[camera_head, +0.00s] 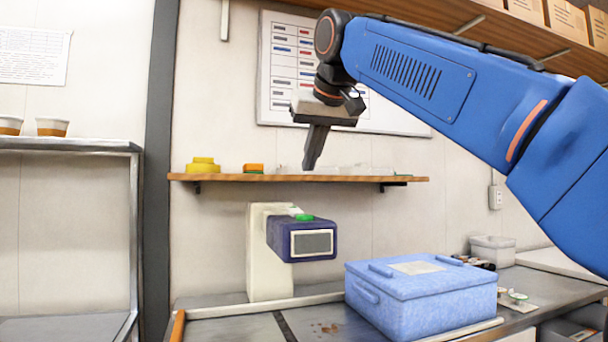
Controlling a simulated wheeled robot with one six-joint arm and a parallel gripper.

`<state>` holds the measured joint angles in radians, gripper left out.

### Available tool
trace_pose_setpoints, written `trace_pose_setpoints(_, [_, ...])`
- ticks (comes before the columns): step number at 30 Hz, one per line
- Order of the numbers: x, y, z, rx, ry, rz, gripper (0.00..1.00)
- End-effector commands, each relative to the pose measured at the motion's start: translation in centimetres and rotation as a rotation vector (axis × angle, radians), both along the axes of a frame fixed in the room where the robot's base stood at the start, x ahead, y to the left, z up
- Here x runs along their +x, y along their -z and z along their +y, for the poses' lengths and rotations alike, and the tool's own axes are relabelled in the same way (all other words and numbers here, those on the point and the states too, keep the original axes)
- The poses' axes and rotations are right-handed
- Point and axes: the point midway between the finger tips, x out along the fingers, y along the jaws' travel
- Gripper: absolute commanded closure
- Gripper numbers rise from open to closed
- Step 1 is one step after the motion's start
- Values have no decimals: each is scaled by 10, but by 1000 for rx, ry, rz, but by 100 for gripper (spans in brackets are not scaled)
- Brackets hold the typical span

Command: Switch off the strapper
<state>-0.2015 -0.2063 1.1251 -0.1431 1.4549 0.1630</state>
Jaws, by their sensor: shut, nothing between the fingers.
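The strapper (268,262) stands on the counter against the wall, a cream upright body with a dark blue head (286,240) jutting forward. The head has a grey rectangular panel (312,243) on its front and a green button (304,217) on top. My gripper (310,168) is shut and empty, pointing down above the strapper's head, with a gap between the fingertips and the green button. The fingertips overlap the wall shelf in the picture; I cannot tell their exact depth.
A blue lidded box (420,308) sits on the counter right of the strapper. A wooden wall shelf (230,178) with small yellow and orange items runs behind my gripper. A grey container (492,250) stands at the back right. A metal rack (70,146) is at the left.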

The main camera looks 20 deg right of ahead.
Motion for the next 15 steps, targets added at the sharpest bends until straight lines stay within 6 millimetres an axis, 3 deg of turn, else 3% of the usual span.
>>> trace_pose_setpoints(6, [-20,-14,0,-1,1,-1,100])
trace_pose_setpoints(15, [-26,-17,0,-1,1,0,100])
